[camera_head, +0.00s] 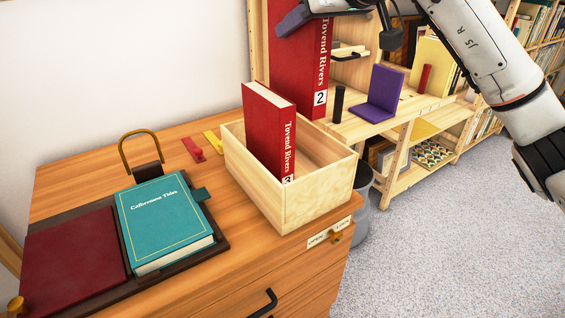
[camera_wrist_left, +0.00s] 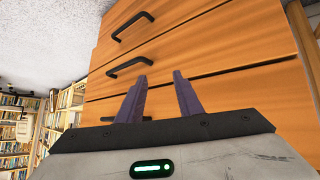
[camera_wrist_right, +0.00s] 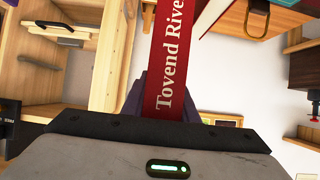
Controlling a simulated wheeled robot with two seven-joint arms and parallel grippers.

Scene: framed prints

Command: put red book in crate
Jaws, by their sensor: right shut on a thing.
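One red book (camera_head: 268,135), its spine reading "Tovend Rivers", stands in the pale wooden crate (camera_head: 288,205), rising above the rim; its number is partly hidden. A second red book (camera_head: 290,75), marked "Tovend Rivers" and 2, hangs upright behind the crate in the head view. My right gripper (camera_head: 297,18) is shut on its upper part. The held book's spine (camera_wrist_right: 172,65) also shows between the fingers in the right wrist view. My left gripper (camera_wrist_left: 159,82) is open and empty, facing the drawer fronts; it is outside the head view.
The crate stands on a wooden drawer cabinet (camera_head: 75,170). A teal book (camera_head: 165,222) and a dark red book (camera_head: 75,262) lie on a dark mat to its left. Behind are a shelf with a purple bookend (camera_head: 380,95) and a black cylinder (camera_head: 338,104). The crate's right part is free.

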